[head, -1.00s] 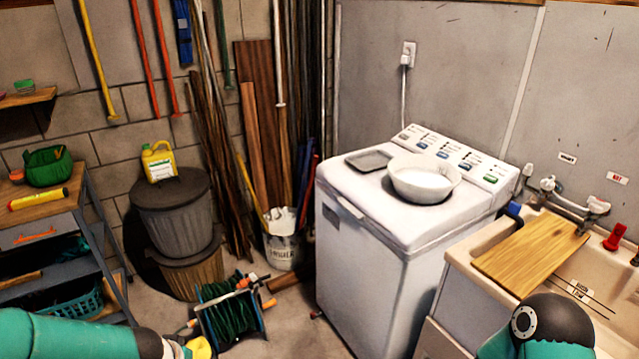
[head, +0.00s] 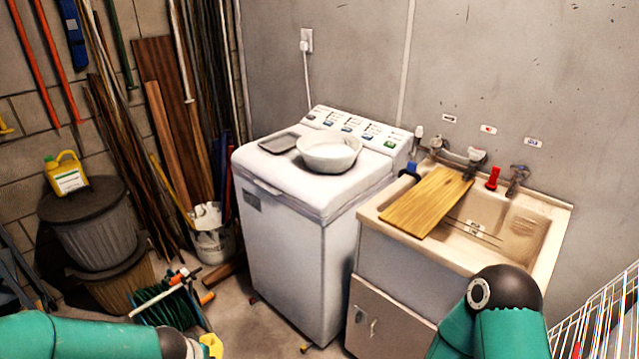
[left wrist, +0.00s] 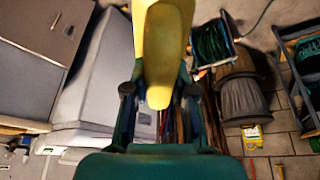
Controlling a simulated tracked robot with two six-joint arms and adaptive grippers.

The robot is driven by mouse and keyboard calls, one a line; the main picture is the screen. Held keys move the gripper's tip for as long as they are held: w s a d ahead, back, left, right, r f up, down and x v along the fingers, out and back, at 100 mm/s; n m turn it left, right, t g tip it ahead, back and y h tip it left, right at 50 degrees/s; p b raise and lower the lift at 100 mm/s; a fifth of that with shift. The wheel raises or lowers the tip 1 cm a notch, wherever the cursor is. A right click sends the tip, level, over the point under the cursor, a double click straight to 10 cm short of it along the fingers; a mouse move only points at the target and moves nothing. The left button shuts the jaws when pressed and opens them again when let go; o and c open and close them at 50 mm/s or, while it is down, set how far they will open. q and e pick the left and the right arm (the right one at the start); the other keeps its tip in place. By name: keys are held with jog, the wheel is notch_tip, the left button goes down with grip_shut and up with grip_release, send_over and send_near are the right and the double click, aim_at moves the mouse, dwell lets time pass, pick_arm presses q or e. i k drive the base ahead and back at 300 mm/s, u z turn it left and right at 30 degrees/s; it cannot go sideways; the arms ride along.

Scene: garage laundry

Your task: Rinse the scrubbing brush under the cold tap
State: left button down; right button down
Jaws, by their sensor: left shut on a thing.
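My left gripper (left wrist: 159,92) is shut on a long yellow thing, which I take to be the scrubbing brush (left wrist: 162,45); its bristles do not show. In the head view only a bit of the yellow brush (head: 213,344) shows at the bottom edge, beyond my left arm. The sink (head: 530,235) is at the right, well away from the brush. Several taps stand along its back. The rightmost tap (head: 517,180) sits below a small label with blue on it, too small to read. A red tap (head: 493,178) is beside it. My right gripper is out of view.
A wooden board (head: 427,202) lies across the sink's left part; the right basin is open. A washing machine (head: 290,235) with a white bowl (head: 328,155) stands left of it. A hose reel (head: 170,303) is on the floor. A white wire rack (head: 605,325) is at lower right.

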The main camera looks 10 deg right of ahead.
aim_at(521, 170)
jog(key=z, duration=0.65)
jog(key=i, duration=0.55)
jog(key=k, duration=0.5)
jog(key=z, duration=0.25)
jog(key=i, duration=0.45)
jog(key=u, duration=0.2)
jog(key=k, duration=0.45)
jog(key=z, duration=0.05)
jog(key=i, duration=0.15)
